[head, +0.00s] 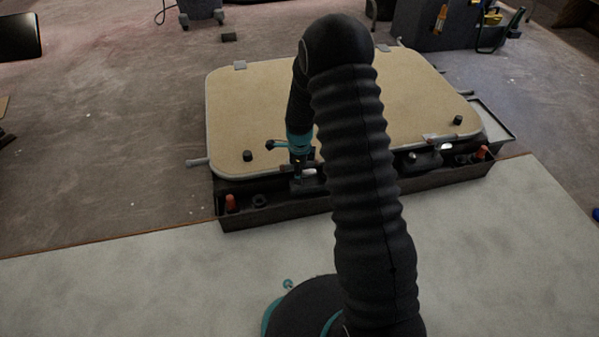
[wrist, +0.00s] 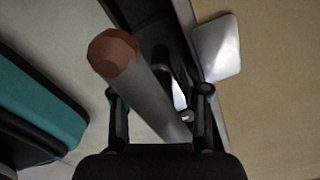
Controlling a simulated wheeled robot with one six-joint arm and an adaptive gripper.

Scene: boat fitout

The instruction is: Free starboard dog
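The hatch (head: 250,110) is a beige panel with a rounded grey rim, lying flat beyond the black trough (head: 275,214). My gripper (head: 298,178) points down at its near edge, left of the middle. In the wrist view, a grey lever with a red-brown end (wrist: 125,65) runs between the two fingertips of my gripper (wrist: 160,95). It looks like a dog's handle; I cannot tell which dog. The fingers stand apart with visible gaps on both sides of the lever. The lever's base is partly hidden by the fingers.
Orange-red pieces stand near the trough's left end (head: 231,203) and right end (head: 481,152). A pale metal plate (wrist: 217,47) lies beside the right finger on the hatch edge. A pale surface (head: 120,290) in front is clear. My arm hides the trough's middle.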

